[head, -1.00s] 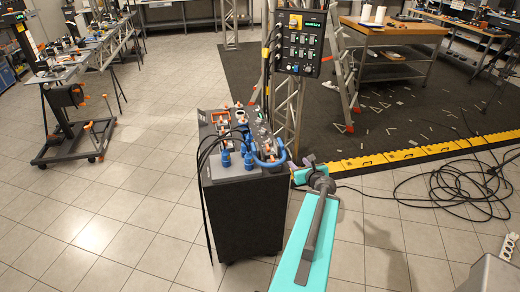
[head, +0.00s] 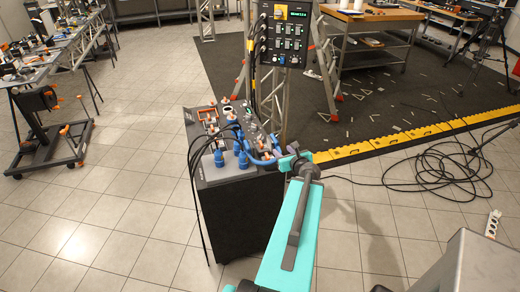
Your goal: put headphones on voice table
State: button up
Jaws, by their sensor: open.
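I cannot make out any headphones in the head view. No table is clearly marked as the voice table. A wooden-topped table (head: 373,15) stands at the back on dark flooring, and a long work table (head: 77,60) with small gear on it stands at the left. My teal arm reaches forward from the bottom centre, its far end beside the right side of a black equipment cabinet. My gripper's fingers do not show, so I see nothing held.
The black cabinet (head: 235,215) carries blue plugs (head: 219,158) and hanging cables. A control panel (head: 282,35) stands on a truss behind it. Yellow edging (head: 400,140) borders the dark floor. Coiled black cable (head: 440,175) and a power strip (head: 493,224) lie right.

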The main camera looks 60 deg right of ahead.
aim_at(275, 145)
jog(key=shift+w+d+f+b, duration=0.15)
jog(key=shift+w+f+b, duration=0.15)
jog(key=shift+b, duration=0.65)
jog(key=b+x, duration=0.2)
jog(key=b, duration=0.3)
jog(key=shift+w+d, duration=0.45)
jog(key=shift+p+x, duration=0.4)
jog(key=shift+x, duration=1.85)
jog(key=shift+a+f, duration=0.1)
jog(key=shift+f, duration=0.05)
jog(key=shift+p+x, duration=0.95)
jog(key=shift+x, duration=1.65)
jog(key=shift+s+f, duration=0.1)
grip_shut()
